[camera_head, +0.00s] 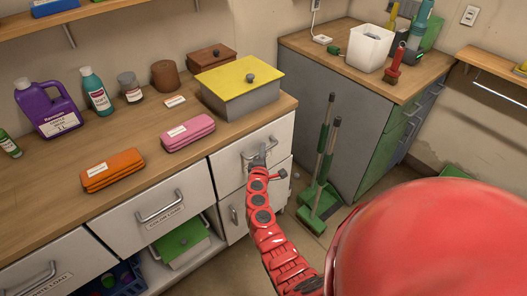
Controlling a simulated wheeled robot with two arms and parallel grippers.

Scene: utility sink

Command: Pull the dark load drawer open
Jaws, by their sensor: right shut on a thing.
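The dark load drawer (230,167) is the white drawer front at the right end of the wooden counter's row. It looks flush with the cabinet face, and its label is hidden or unreadable. Its metal handle (274,143) runs across the front. My right gripper (259,157) reaches up from below on the red arm and is shut on this handle. The gripper covers the handle's middle part. My left gripper is not in view.
The color load drawer (150,214) and another labelled drawer (45,276) are to the left. A yellow-lidded box (240,97) and pencil-case-like pouches stand on the counter (110,145). A green broom and dustpan (320,195) stand right of my gripper, before a grey cabinet.

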